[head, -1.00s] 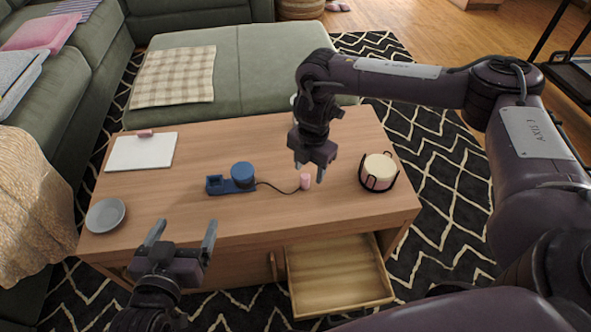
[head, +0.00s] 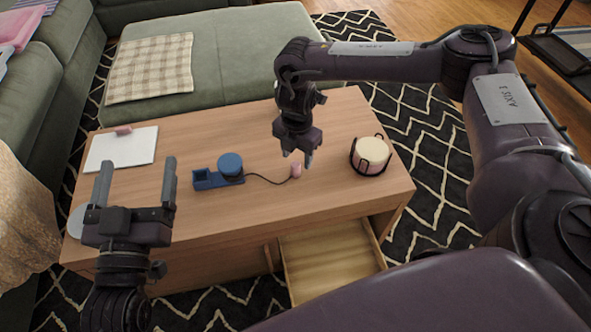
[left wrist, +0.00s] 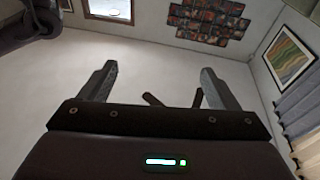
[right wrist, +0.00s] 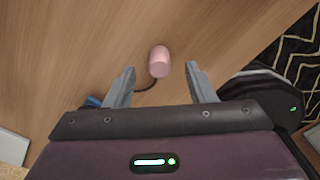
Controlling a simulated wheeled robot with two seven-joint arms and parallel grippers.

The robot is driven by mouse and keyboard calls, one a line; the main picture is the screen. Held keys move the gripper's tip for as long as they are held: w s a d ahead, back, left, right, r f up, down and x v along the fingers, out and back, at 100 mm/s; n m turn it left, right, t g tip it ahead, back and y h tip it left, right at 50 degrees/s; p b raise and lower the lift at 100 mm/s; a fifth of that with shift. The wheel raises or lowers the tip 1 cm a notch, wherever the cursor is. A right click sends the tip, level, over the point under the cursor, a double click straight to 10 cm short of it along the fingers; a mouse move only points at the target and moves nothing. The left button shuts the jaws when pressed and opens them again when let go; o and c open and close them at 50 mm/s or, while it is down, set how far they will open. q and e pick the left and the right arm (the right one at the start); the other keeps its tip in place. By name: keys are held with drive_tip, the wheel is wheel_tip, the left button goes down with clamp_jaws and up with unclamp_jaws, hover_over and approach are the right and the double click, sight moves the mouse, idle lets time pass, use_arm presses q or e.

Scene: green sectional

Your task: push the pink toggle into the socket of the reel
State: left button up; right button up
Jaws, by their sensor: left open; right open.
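The blue reel (head: 231,165) stands on the wooden table, with a blue block that has a square socket (head: 203,178) at its left end. A dark cord runs from the reel to the pink toggle (head: 296,170), which rests on the table. My right gripper (head: 298,160) is open just above and beside the toggle. In the right wrist view the toggle (right wrist: 160,62) lies ahead, between the lines of the open fingers (right wrist: 160,75), apart from both. My left gripper (head: 137,180) is open and empty, raised over the front left of the table; its wrist view shows only the room.
A candle in a dark wire holder (head: 369,155) stands right of the toggle. A white board (head: 122,150) with a pink item on it lies at the back left. A grey bowl (head: 78,222) is partly hidden by my left gripper. A drawer (head: 330,262) is open at the front.

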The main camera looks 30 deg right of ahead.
sight(296, 164)
wheel_tip(296, 164, down, 4)
drive_tip(key=shift+a+b, duration=0.15)
drive_tip(key=shift+b, duration=0.55)
use_arm(q)
drive_tip(key=s+a+r+t+h, duration=0.1)
drive_tip(key=s+r+t, duration=0.1)
drive_tip(key=r, duration=0.3)
drive_tip(key=s+a+r+t+h, duration=0.1)
drive_tip(key=r+t+h, duration=0.1)
drive_tip(key=r, duration=0.4)
drive_tip(key=shift+s+t, duration=0.35)
drive_tip(key=shift+t, duration=0.55)
drive_tip(key=shift+r, duration=0.1)
use_arm(e)
clamp_jaws()
